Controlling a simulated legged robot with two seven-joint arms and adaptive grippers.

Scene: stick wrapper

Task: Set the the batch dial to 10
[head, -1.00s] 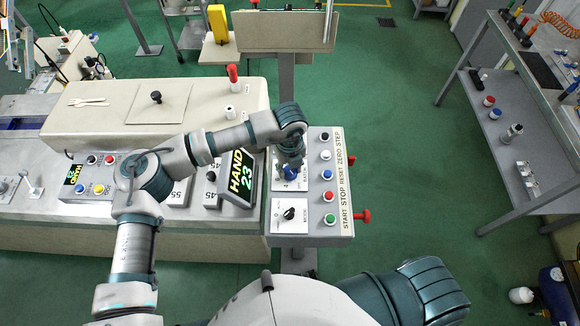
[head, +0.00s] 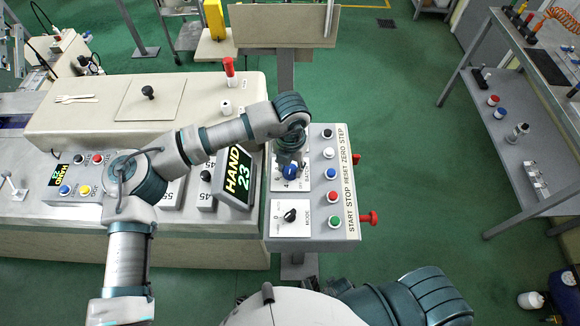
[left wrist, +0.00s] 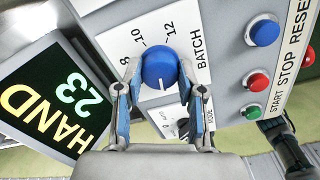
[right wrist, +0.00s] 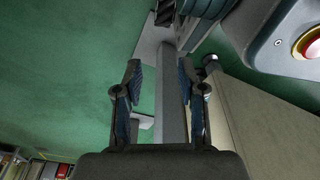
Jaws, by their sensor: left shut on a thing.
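The blue batch dial (head: 290,173) is on the control panel, below my left gripper (head: 290,162). In the left wrist view the dial (left wrist: 159,67) sits between the two fingers of my left gripper (left wrist: 162,92), which is shut on it from both sides. The numbers 8, 10 and 12 show around its far side on the white BATCH plate (left wrist: 195,52). A white line on the dial points toward the bottom of that view, away from these numbers. My right gripper (right wrist: 162,103) is open and empty, away from the dial.
The black mode dial (head: 290,215) is just below. A column of push buttons (head: 331,196) runs along the panel's right side. A tilted display (head: 233,178) reading HAND 23 stands close left of the dial. Green floor (head: 405,130) is free at right.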

